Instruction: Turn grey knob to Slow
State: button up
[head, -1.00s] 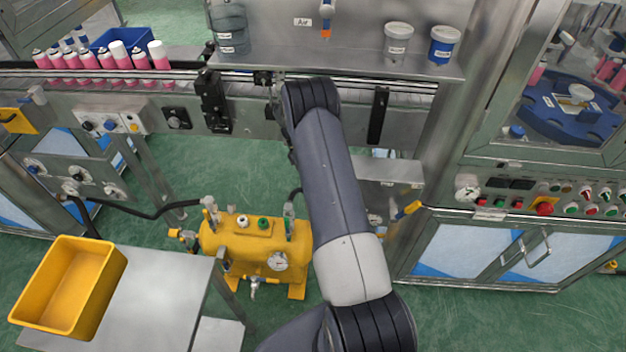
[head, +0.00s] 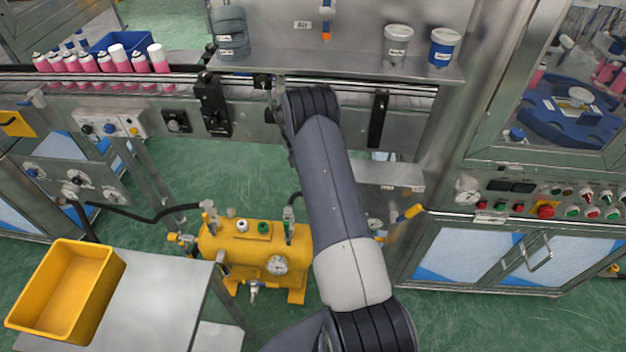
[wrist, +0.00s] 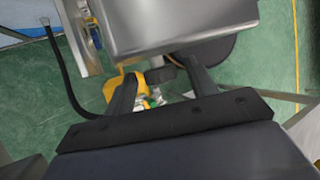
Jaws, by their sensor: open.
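My gripper (wrist: 162,82) is in the wrist view, its two dark fingers spread with no object held between them. In the head view my arm hides it. I cannot tell for sure which control is the grey knob. A dark round knob on a plate (head: 177,121) sits on the conveyor's front, left of my arm. A small box with several knobs (head: 112,124) is further left. A lower panel (head: 75,183) also carries several greyish knobs. The word Slow cannot be read anywhere. None of these knobs shows clearly near the fingers in the wrist view.
A grey metal housing (wrist: 165,20) fills the top of the wrist view close to the fingertips. A yellow tank (head: 255,250) stands on the floor below the conveyor. A yellow bin (head: 68,290) is on a metal table (head: 160,300). Open green floor lies between.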

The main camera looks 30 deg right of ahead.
notch_tip(320, 180, up, 10)
jog(key=shift+b, duration=0.9)
jog(key=shift+s+f, duration=0.1)
